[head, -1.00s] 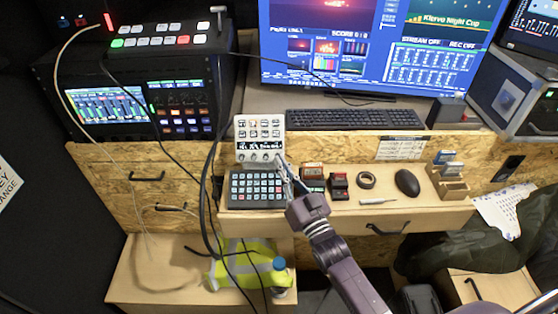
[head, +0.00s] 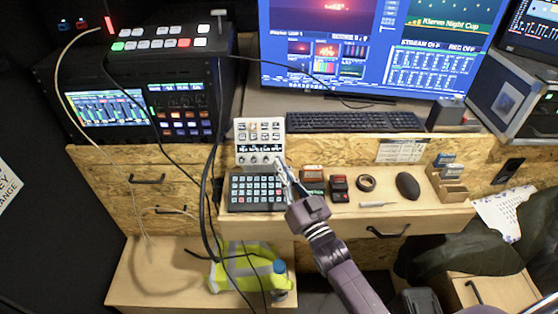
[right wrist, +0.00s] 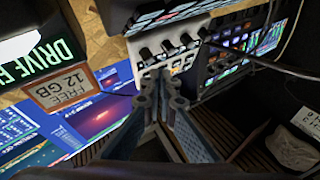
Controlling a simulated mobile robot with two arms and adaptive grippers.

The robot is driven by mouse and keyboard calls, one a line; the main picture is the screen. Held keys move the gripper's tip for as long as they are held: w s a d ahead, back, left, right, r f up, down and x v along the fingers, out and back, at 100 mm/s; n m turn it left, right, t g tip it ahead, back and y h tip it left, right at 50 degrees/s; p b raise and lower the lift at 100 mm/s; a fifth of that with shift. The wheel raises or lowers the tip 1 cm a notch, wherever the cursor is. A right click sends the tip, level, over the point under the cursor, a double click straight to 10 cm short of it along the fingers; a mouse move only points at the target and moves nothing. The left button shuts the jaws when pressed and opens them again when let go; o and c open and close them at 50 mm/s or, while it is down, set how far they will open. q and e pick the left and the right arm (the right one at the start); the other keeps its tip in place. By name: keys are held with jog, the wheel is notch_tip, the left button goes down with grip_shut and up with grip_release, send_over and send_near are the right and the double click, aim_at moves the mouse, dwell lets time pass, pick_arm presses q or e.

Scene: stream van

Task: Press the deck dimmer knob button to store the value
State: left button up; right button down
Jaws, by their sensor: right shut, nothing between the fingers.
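The white control deck (head: 245,148) stands tilted up behind the desk's front shelf, with several picture keys, a display strip and a row of dark knobs along its lower edge. I cannot tell which knob is the dimmer. My right gripper (head: 281,166) is shut and empty, its tips at the deck's lower right corner by the rightmost knob. My left gripper is not in view.
A black keypad (head: 257,192) lies just below the deck. Small red and black boxes (head: 339,189), a tape roll (head: 366,183) and a mouse (head: 407,185) lie to the right. A keyboard (head: 355,122) is behind. Dark cables (head: 207,190) hang left of the deck.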

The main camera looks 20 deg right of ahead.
jog(key=shift+w, duration=0.15)
jog(key=shift+w+d+f, duration=0.1)
jog(key=shift+w+f, duration=0.05)
jog(key=shift+w, duration=0.1)
jog(key=shift+w+f+b, duration=0.1)
jog(key=shift+w+b, duration=0.05)
jog(key=shift+b, duration=0.2)
dwell(0.5)
jog(key=shift+w+d+r, duration=0.1)
jog(key=shift+d+r, duration=0.1)
dwell(0.7)
jog(key=shift+r, duration=0.1)
jog(key=shift+a+p, duration=0.1)
jog(key=shift+p, duration=0.3)
jog(key=shift+s, duration=0.25)
